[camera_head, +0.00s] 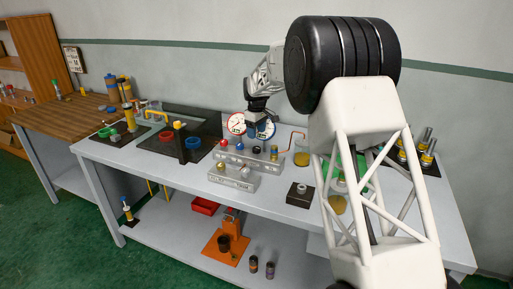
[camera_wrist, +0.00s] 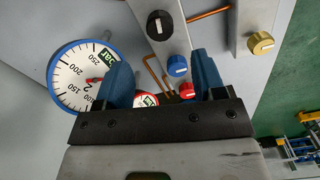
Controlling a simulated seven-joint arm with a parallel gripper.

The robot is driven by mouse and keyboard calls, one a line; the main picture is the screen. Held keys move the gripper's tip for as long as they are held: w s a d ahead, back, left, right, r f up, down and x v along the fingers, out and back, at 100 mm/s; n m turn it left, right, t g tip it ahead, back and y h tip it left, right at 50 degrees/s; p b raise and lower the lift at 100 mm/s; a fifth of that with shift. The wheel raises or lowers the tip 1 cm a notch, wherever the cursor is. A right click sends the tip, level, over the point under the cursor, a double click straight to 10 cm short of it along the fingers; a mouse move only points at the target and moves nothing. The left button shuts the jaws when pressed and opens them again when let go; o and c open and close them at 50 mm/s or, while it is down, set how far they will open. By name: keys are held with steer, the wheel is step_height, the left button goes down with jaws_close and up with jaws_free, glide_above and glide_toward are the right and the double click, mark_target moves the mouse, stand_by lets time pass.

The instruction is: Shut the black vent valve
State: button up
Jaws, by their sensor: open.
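A black valve knob (camera_wrist: 160,25) with a white mark on its face shows at the top of the wrist view, on a grey manifold block. In the head view a small dark knob (camera_head: 256,150) stands on the rear block. My gripper (camera_wrist: 160,65) is open and empty, its two blue fingers spread. The black knob lies beyond the fingertips, roughly between their lines, and nothing touches it. A blue knob (camera_wrist: 177,66) and a red knob (camera_wrist: 187,90) show between the fingers. In the head view my gripper (camera_head: 260,130) hangs just above the block.
A yellow knob (camera_wrist: 260,43) sits on a separate front block. A pressure gauge (camera_wrist: 82,75) with a blue rim stands close beside the left finger, and a red-rimmed gauge (camera_wrist: 146,100) is partly hidden. Copper pipes (camera_wrist: 208,13) run near the block. The bench front (camera_head: 150,172) has free room.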

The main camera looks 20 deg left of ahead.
mark_target(257, 147)
steer(key=shift+f, duration=0.1)
steer(key=shift+f, duration=3.8)
steer(key=shift+c, duration=0.4)
steer(key=c, duration=0.8)
steer(key=shift+c, duration=0.2)
